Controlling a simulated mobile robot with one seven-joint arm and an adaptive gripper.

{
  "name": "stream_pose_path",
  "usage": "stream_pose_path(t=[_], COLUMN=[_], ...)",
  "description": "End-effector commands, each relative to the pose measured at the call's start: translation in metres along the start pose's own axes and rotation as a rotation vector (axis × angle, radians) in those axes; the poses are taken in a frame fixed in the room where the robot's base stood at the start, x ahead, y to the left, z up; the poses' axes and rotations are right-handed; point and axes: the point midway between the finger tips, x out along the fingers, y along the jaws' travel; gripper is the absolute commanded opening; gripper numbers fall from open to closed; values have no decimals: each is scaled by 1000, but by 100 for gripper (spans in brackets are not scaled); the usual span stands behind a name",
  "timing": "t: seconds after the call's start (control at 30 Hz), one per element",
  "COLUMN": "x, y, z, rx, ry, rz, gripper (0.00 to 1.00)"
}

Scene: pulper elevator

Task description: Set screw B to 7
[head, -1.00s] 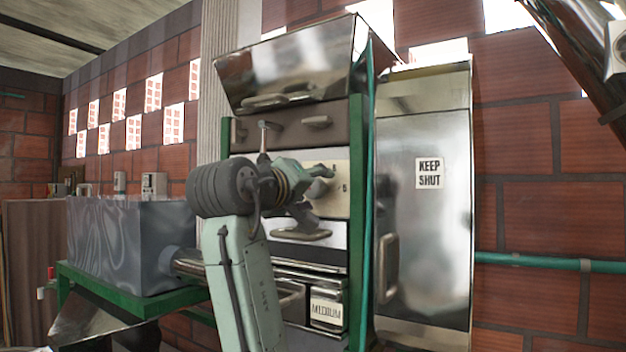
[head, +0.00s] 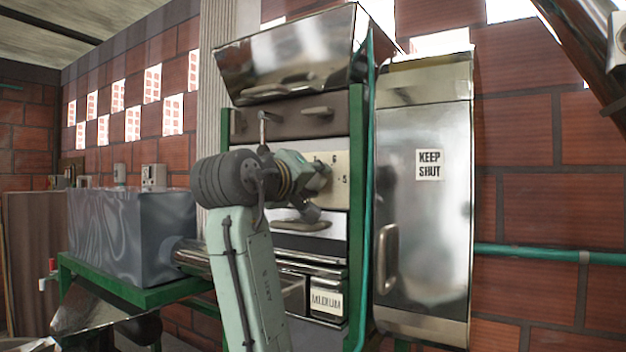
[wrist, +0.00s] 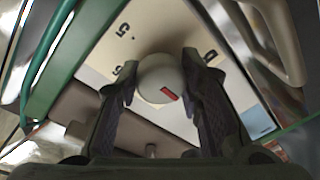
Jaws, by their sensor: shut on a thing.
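A pale round knob (wrist: 158,72) with a short red mark sits on a cream dial plate (wrist: 203,42), and I take it to be screw B. My gripper (wrist: 160,84) is shut on the knob, with one dark finger on each side. In the wrist view the red mark is on the knob's lower right side. A "5" is printed on the plate, with another figure partly hidden beside the left finger. In the head view the plate (head: 341,192) shows a "5" and what looks like a "6". My gripper (head: 322,172) hides most of the knob there.
A steel hopper (head: 290,55) tops the machine, with grey handles below it. A steel cabinet marked "KEEP SHUT" (head: 425,230) stands to the right. Green posts (head: 356,130) frame the panel. A grey box (head: 130,230) sits on a green stand at left.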

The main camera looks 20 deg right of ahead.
Motion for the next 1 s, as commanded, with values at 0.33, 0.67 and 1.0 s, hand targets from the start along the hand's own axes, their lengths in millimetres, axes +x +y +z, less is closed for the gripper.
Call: stream_pose_path(t=[0.33, 0.67, 1.0], x=[0, 0, -1], y=[-1, -2, -2], z=[0, 0, 0], rx=[20, 192, 505], ry=[2, 18, 46], rz=[0, 13, 41], gripper=[6, 6, 6])
